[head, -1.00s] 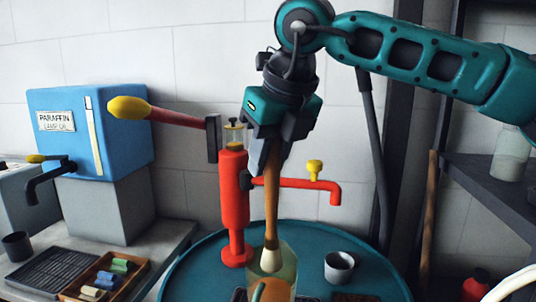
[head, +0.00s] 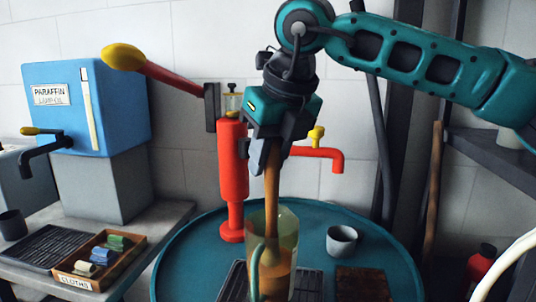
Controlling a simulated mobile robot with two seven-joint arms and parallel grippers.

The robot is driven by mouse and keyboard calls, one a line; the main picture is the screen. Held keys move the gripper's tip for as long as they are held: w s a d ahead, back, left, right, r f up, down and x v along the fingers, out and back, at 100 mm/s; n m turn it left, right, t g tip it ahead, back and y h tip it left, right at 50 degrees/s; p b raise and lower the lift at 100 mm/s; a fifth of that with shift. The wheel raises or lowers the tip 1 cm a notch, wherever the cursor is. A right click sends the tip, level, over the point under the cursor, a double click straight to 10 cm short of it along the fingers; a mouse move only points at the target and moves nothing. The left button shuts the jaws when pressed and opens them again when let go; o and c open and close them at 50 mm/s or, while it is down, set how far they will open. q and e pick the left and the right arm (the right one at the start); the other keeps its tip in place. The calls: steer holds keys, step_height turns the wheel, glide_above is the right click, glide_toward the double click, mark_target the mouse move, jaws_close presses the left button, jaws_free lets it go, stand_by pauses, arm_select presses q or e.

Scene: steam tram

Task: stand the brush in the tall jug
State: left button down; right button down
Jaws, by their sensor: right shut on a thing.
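The brush (head: 271,190) has a brown wooden handle and hangs upright, head down. My right gripper (head: 268,152) is shut on the upper end of its handle. The tall jug (head: 287,226) is see-through and yellowish-green, with a handle at its near side, and stands on the round teal table. The brush's lower part is inside the jug's mouth. The brush head is hard to make out through the jug wall and its amber contents. My left gripper is not in view.
A red hand pump (head: 231,180) with a side spout stands behind the jug on the teal table (head: 190,262). A grey cup (head: 341,240) is to the right. A blue paraffin tank (head: 110,110) and a cloths box (head: 75,277) are at left.

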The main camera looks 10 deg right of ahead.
steer(key=shift+f, duration=0.1)
steer(key=c, duration=0.8)
jaws_free()
steer(key=p+v, duration=0.1)
steer(key=v, duration=1.2)
steer(key=shift+s, duration=0.15)
